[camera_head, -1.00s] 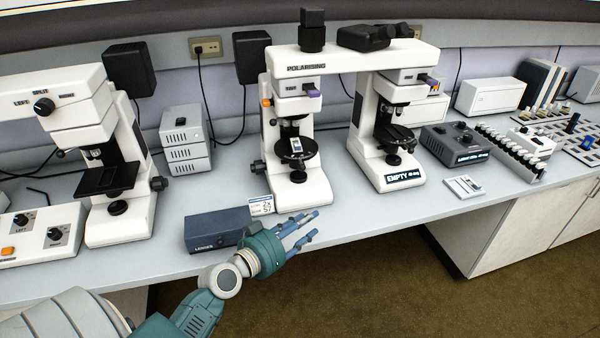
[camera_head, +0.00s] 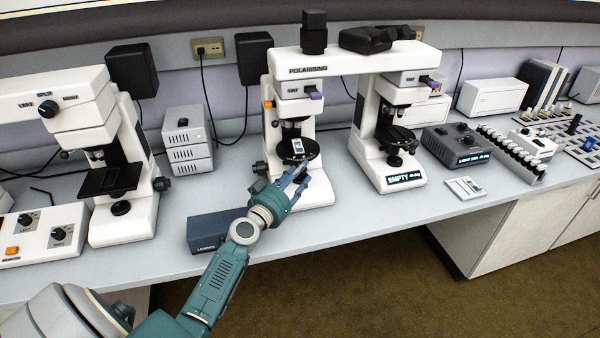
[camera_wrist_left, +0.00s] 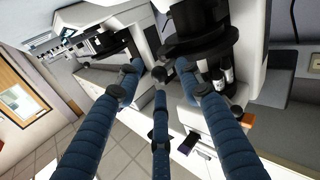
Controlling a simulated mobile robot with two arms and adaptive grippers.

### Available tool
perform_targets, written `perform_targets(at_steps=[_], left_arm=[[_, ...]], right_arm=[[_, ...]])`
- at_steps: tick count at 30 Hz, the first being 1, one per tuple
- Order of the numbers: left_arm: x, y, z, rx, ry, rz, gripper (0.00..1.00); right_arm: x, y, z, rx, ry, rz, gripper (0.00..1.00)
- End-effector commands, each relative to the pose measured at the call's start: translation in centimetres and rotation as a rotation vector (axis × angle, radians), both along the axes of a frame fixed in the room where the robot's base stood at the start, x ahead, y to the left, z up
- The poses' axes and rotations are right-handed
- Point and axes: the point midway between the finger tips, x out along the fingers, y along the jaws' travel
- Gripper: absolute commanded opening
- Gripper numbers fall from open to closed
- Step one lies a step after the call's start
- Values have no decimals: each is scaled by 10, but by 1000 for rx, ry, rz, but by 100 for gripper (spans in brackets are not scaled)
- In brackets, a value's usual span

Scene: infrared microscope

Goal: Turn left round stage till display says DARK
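The left round stage (camera_head: 313,154) is a dark disc on the left column of the white POLARISING microscope (camera_head: 352,62), with a pale slide (camera_head: 298,147) on it. The display (camera_head: 405,180) on the right column's base reads EMPTY, with smaller text I cannot read. My left gripper (camera_head: 296,178) is just in front of and below the left stage. Its fingers are spread and hold nothing. In the left wrist view the fingers (camera_wrist_left: 165,85) reach toward a dark round stage (camera_wrist_left: 205,45); I cannot tell whether any touches it. My right gripper is out of view.
A blue-grey LENSES box (camera_head: 215,230) sits by my left forearm at the bench's front. Another white microscope (camera_head: 125,200) stands at left. The right stage (camera_head: 393,140), a dark control box (camera_head: 458,145) and a vial rack (camera_head: 510,155) are to the right.

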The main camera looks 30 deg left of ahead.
Motion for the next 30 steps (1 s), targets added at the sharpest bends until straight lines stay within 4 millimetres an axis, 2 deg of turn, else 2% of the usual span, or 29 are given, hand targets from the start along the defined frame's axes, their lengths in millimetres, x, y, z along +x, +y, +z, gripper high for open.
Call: perform_targets(at_steps=[3,11,14,17,30], left_arm=[[7,0,0,-1,0,-1,36],[8,0,0,0,0,-1,36],[8,0,0,0,1,-1,20],[8,0,0,0,0,-1,0],[9,-2,2,-1,0,15,0]], right_arm=[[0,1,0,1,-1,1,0],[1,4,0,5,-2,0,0],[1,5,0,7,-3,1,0],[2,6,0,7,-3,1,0],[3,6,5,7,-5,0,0]])
